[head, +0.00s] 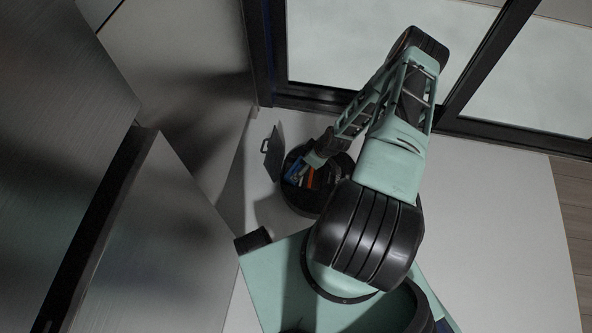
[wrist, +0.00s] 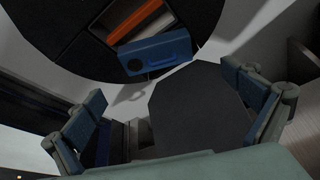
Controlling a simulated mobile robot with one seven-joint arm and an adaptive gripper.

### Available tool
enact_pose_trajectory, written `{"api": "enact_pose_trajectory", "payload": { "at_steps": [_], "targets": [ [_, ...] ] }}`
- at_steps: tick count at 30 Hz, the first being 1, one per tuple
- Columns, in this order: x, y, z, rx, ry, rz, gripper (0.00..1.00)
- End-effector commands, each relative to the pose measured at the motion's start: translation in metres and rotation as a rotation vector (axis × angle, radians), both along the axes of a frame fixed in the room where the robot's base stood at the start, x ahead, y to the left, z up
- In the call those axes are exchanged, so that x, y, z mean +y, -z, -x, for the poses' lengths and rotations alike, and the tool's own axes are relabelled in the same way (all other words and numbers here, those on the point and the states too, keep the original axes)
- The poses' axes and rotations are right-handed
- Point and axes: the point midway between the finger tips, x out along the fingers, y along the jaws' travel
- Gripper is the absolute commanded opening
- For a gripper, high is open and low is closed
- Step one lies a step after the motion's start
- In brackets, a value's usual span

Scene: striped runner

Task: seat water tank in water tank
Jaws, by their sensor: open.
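A blue box-shaped tank (wrist: 155,54) with a slotted grip and a round dark port shows in the wrist view, at the edge of the round black body (wrist: 75,35). In the head view the same tank (head: 293,171) shows small inside the black body (head: 301,206), partly hidden by my arm. Whether it is fully seated, I cannot tell. My gripper (wrist: 165,92) is open, its two blue-padded fingers wide apart with the tank beyond them. In the head view my gripper (head: 314,160) is over the body, its fingertips mostly hidden.
An orange strip (wrist: 137,18) lies beside the tank in the open recess. A dark flat panel (wrist: 203,108) rises between my fingers in the wrist view; it may be the upright flap (head: 272,153). Metallic fronts (head: 150,235) stand left, a dark-framed glass door (head: 350,45) behind. Pale floor (head: 500,230) is clear right.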

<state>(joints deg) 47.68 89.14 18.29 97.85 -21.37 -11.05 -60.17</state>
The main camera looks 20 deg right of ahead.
Motion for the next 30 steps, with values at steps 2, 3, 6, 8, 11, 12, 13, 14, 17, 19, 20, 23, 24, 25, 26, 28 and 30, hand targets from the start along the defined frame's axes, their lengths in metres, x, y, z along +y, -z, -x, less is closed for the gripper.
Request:
{"api": "enact_pose_trajectory", "payload": {
  "at_steps": [2, 3, 6, 8, 11, 12, 13, 14, 17, 19, 20, 23, 24, 25, 26, 28, 30],
  "targets": [
    [0.004, 0.017, -0.004, 0.001, 0.0, -0.001, 1.0],
    [0.004, 0.022, -0.007, 0.0, 0.0, 0.0, 1.0],
    [0.007, 0.031, -0.01, 0.0, -0.002, 0.001, 1.0],
    [0.007, 0.033, -0.012, 0.0, -0.002, 0.002, 1.0],
    [0.008, 0.04, -0.015, -0.001, -0.002, 0.002, 1.0],
    [0.009, 0.046, -0.017, -0.001, -0.001, 0.001, 1.0],
    [0.009, 0.05, -0.019, -0.001, -0.001, 0.002, 1.0],
    [0.01, 0.055, -0.02, -0.001, -0.001, 0.001, 1.0],
    [0.011, 0.067, -0.026, -0.001, -0.002, 0.002, 1.0],
    [0.014, 0.075, -0.029, 0.0, -0.004, 0.002, 1.0],
    [0.015, 0.078, -0.03, -0.001, -0.003, 0.003, 1.0],
    [0.015, 0.081, -0.032, -0.001, -0.003, 0.003, 1.0],
    [0.015, 0.081, -0.032, -0.001, -0.003, 0.003, 1.0],
    [0.015, 0.081, -0.032, -0.001, -0.003, 0.003, 1.0],
    [0.015, 0.081, -0.032, -0.001, -0.003, 0.003, 1.0],
    [0.015, 0.08, -0.032, -0.001, -0.003, 0.003, 1.0],
    [0.015, 0.08, -0.032, -0.001, -0.003, 0.003, 0.98]
  ]
}}
